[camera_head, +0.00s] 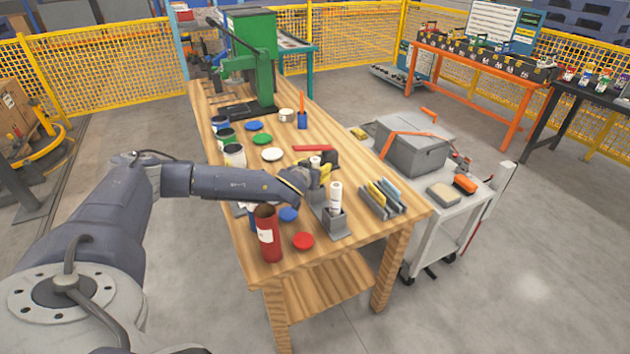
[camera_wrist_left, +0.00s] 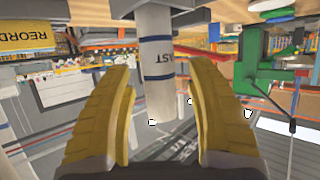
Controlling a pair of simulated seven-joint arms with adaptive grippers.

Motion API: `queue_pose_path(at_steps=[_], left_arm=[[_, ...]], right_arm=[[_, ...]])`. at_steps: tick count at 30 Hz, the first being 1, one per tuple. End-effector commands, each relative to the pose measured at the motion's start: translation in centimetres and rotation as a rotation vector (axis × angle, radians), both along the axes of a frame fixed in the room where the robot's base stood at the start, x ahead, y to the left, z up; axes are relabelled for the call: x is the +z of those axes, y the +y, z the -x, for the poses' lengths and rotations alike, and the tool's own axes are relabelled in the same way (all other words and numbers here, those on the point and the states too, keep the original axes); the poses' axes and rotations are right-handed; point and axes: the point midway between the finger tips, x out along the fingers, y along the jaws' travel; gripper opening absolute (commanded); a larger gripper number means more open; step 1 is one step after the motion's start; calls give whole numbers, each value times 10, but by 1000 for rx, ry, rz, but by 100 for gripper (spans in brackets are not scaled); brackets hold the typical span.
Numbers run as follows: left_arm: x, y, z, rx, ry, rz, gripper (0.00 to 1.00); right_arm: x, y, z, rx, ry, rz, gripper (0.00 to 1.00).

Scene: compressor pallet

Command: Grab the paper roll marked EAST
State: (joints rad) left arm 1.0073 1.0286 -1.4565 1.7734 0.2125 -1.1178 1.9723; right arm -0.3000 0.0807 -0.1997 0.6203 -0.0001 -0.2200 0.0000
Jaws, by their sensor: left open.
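The paper roll marked EAST (camera_wrist_left: 157,58) is white with blue bands and shows upside down in the left wrist view, with only "AST" readable. It lies between the two yellow fingers of my left gripper (camera_wrist_left: 161,80), with gaps on both sides. In the head view my left gripper (camera_head: 322,172) is open above the table, and the top of a roll (camera_head: 315,162) shows by its fingers. Its lower part is hidden by the gripper. A second white roll (camera_head: 335,196) stands upright in a grey holder (camera_head: 334,224), nearer the table's front edge. My right gripper is not in view.
On the wooden table (camera_head: 330,262) stand a red cylinder (camera_head: 267,238), a red lid (camera_head: 303,240), a blue lid (camera_head: 288,214) and a card rack (camera_head: 383,202) right of the rolls. Several cans and a green drill press (camera_head: 255,60) are farther back. A grey cart (camera_head: 440,214) stands at right.

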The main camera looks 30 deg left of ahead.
Motion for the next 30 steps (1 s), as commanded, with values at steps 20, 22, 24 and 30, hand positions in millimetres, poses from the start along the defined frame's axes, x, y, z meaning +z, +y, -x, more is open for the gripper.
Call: queue_pose_path(at_steps=[20,22,24,30], left_arm=[[0,0,0,1,0,0,0],[0,0,0,1,0,0,0],[0,0,0,1,0,0,0],[2,0,0,1,0,0,0]], right_arm=[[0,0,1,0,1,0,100],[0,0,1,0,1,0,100],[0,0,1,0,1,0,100],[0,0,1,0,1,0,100]])
